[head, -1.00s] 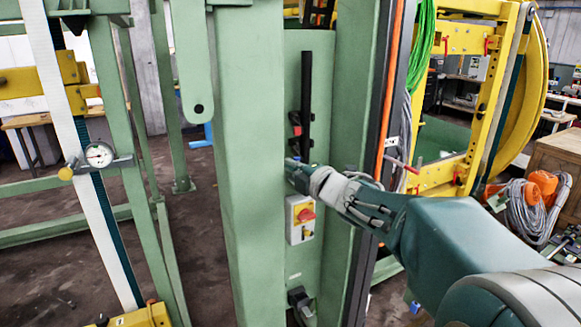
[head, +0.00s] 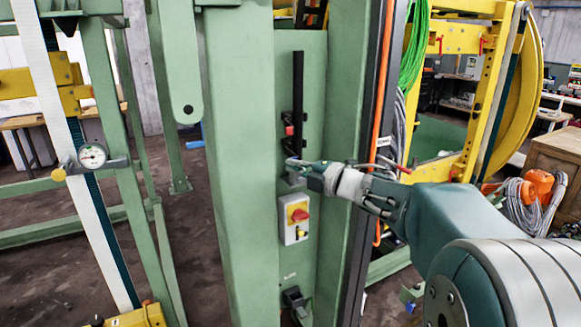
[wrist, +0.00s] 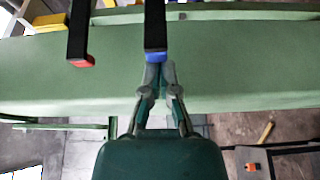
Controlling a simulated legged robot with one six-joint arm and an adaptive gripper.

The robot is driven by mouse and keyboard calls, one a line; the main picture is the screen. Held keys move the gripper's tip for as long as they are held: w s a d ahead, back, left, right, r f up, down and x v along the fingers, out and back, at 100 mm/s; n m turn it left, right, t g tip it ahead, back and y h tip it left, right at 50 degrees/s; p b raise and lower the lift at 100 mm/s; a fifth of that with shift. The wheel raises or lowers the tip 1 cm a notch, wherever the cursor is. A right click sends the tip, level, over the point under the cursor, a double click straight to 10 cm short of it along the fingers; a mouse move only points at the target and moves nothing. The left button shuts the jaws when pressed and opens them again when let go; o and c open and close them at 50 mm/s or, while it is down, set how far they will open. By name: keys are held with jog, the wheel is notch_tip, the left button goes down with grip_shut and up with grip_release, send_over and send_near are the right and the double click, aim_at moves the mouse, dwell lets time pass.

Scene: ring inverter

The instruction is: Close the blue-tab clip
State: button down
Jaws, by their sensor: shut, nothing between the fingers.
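The blue-tab clip (wrist: 154,27) is a black bar with a blue end in the wrist view. Its blue tab (wrist: 156,57) is right at my fingertips; whether they touch cannot be told. My gripper (wrist: 158,72) is shut and empty, its fingers together just below the tab. In the head view my gripper (head: 292,164) is in front of the green panel, below the red-tab clip and above the switch box. The blue tab is not clearly visible there. A second black bar with a red tab (wrist: 82,61) is left of the blue one in the wrist view.
A grey box with a red and yellow rotary switch (head: 295,219) is just below my gripper. Green columns (head: 240,180) flank the panel on both sides. An orange cable (head: 386,90) and a green hose bundle (head: 418,45) run at the right.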

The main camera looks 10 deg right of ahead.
jog(key=shift+w+d, duration=0.2)
jog(key=shift+d, duration=0.65)
jog(key=shift+w+d, duration=0.15)
jog(key=shift+d, duration=0.7)
jog(key=shift+w+d, duration=0.2)
jog(key=shift+d, duration=0.65)
jog(key=shift+r, duration=0.1)
